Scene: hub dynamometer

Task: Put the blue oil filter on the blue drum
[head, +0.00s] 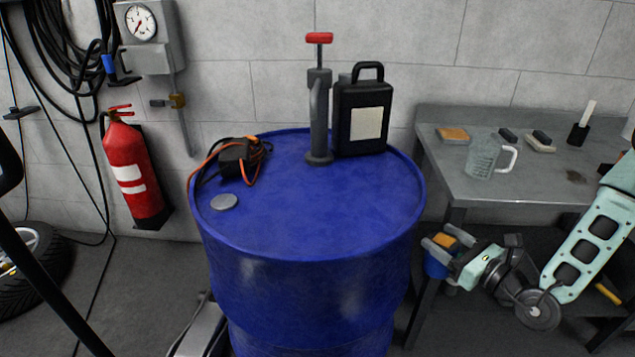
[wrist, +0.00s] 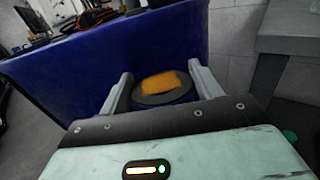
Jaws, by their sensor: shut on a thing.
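The blue oil filter (head: 436,265) is between the fingers of my gripper (head: 441,253), to the right of the blue drum (head: 310,225) and below the level of its top. My gripper is shut on it. In the wrist view the filter (wrist: 163,94) shows a dark round end with an orange patch, between the two fingers (wrist: 160,90). The drum (wrist: 55,85) stands behind it there. The drum's top has a wide bare area at the front and right.
On the drum are a hand pump (head: 319,115), a black jug (head: 362,112), a cable bundle (head: 238,158) and a grey disc (head: 224,202). A grey workbench (head: 520,190) with a clear mug (head: 485,157) stands to the right. A fire extinguisher (head: 135,170) hangs at left.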

